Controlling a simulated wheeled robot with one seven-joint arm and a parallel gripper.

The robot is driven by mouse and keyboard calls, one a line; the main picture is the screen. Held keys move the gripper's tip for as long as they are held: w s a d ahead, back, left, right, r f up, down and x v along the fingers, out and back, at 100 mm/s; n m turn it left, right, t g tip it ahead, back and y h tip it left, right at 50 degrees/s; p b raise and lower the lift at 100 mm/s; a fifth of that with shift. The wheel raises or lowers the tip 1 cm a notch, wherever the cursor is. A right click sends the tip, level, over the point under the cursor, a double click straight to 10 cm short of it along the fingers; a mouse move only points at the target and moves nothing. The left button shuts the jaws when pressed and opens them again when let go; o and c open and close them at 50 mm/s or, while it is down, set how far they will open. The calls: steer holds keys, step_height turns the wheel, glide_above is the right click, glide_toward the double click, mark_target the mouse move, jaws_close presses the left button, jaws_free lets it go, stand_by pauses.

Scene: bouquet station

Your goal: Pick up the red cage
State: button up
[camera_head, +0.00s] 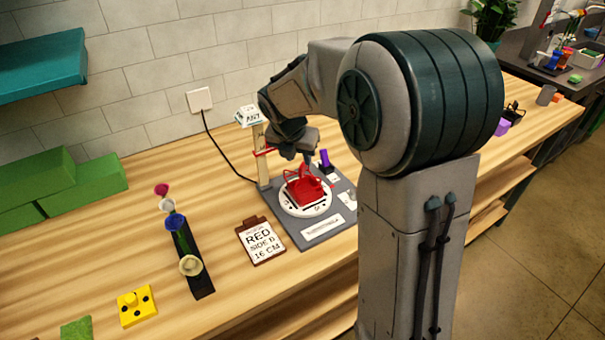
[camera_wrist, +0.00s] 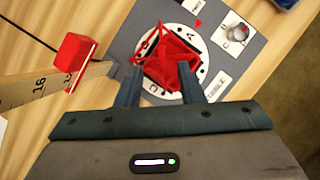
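The red cage (camera_head: 304,190) sits on a white round plate (camera_head: 287,208) with lettering, on a grey board (camera_head: 312,238). In the wrist view the red cage (camera_wrist: 170,62) is an angular red frame lying between and ahead of my fingertips. My gripper (camera_wrist: 159,72) is open, with one dark finger on each side of the cage's near part. I cannot tell whether the fingers touch it. In the head view my gripper (camera_head: 306,160) is just above the cage, and its fingertips are hard to make out.
An upright wooden ruler (camera_head: 262,160) with a red slider (camera_wrist: 75,48) stands close left of my gripper. A purple peg (camera_head: 324,159) stands behind the plate. A clipboard (camera_head: 261,242) reads "RED SIDE B 16 CM". A dark flower rack (camera_head: 203,284) lies further left.

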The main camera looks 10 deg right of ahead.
mark_target(302, 166)
steer(key=x, duration=0.4)
steer(key=shift+d+f, duration=0.1)
steer(key=shift+f, duration=0.2)
jaws_close()
steer(key=shift+r, duration=0.1)
